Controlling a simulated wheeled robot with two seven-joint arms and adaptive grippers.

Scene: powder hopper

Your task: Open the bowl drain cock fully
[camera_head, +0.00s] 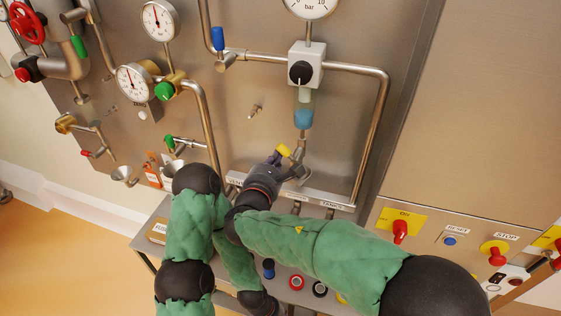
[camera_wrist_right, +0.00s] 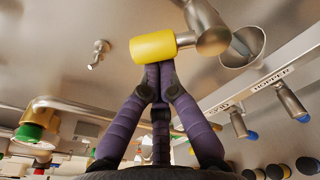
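The bowl drain cock has a yellow handle (camera_head: 284,150) on a metal body (camera_head: 300,154), below the blue filter bowl (camera_head: 304,117). The yellow handle (camera_wrist_right: 153,47) lies crosswise in the wrist view, its right end joined to the metal body (camera_wrist_right: 207,26). My right gripper (camera_head: 279,157) is at the handle. In the wrist view its purple fingers (camera_wrist_right: 160,72) converge with their tips together, against or just below the handle's underside; contact is not certain. I see nothing held between the tips. My left arm shows in the head view, but its gripper does not.
A metal funnel (camera_wrist_right: 244,46) sits right of the cock, beside a labelled rail (camera_head: 310,192). A small metal fitting (camera_head: 255,111) projects from the panel. Gauges, pipes and a green-handled valve (camera_head: 171,142) lie left. A red emergency-type knob (camera_head: 494,249) is at lower right.

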